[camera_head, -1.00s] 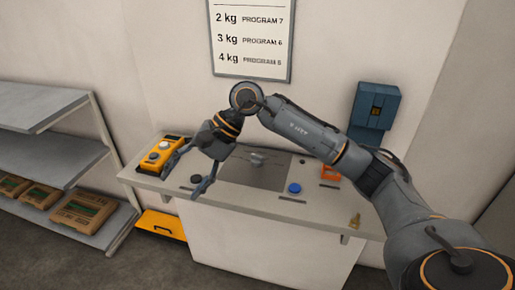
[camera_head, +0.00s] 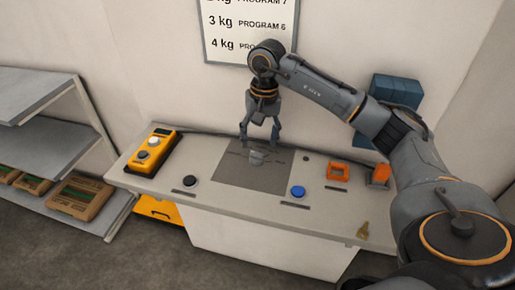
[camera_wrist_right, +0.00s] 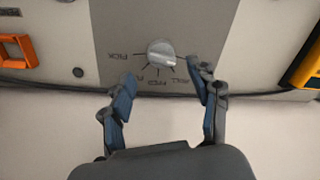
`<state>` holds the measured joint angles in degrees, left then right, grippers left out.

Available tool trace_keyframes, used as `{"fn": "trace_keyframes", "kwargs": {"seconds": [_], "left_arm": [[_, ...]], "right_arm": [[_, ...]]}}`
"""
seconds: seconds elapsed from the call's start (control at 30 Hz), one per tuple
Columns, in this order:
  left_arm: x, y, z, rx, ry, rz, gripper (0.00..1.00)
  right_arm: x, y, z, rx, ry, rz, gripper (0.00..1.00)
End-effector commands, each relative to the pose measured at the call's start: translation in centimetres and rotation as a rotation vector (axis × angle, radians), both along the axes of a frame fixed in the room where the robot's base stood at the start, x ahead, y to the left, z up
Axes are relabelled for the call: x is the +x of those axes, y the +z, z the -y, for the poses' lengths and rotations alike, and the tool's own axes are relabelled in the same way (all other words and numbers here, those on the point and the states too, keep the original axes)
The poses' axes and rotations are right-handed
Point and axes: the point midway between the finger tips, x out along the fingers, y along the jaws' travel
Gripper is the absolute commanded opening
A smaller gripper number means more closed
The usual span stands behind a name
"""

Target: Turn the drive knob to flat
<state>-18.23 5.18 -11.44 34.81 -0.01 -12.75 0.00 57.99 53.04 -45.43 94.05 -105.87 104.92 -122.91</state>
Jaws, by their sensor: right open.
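The drive knob (camera_head: 257,158), a light grey dial, sits on a dark grey plate (camera_head: 240,178) in the worktop. In the right wrist view, the knob (camera_wrist_right: 161,53) is ringed by tick marks and upside-down labels. One label reads PICK; others are too small or partly covered by the fingers to read surely. I cannot tell which mark the knob points to. My right gripper (camera_head: 259,142) points down over the knob. Its fingers are open and empty, and in the wrist view the gripper (camera_wrist_right: 161,76) appears apart from the knob. My left gripper is not in view.
A yellow control box (camera_head: 153,152) stands at the worktop's left. A black button (camera_head: 190,181) and a blue button (camera_head: 298,191) flank the plate. Orange frames (camera_head: 338,171) and a brass-coloured piece (camera_head: 363,231) are on the right. Shelves (camera_head: 60,115) stand at left.

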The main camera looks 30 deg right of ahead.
Motion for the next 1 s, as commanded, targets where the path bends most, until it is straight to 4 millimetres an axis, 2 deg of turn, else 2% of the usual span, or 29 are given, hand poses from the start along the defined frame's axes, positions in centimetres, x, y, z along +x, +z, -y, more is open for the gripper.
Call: {"fn": "trace_keyframes", "kwargs": {"seconds": [0.1,0.27,0.43,0.7,0.97,1.0], "left_arm": [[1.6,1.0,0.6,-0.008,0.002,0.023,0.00],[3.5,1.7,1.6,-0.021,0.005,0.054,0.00],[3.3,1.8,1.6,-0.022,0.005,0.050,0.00],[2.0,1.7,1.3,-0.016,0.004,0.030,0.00],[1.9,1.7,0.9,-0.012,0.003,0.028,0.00],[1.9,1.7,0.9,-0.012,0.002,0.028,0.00]], "right_arm": [[0.0,-2.2,-0.2,0.001,0.000,-0.004,0.61],[0.1,-4.3,-0.3,0.001,0.000,-0.002,0.61],[0.2,-5.3,-0.4,0.001,0.001,0.000,0.61],[0.2,-5.4,-0.4,0.001,0.000,0.000,0.61],[0.2,-5.4,-0.4,0.001,0.000,0.000,0.08],[0.2,-5.4,-0.4,0.001,0.000,0.000,0.07]]}}
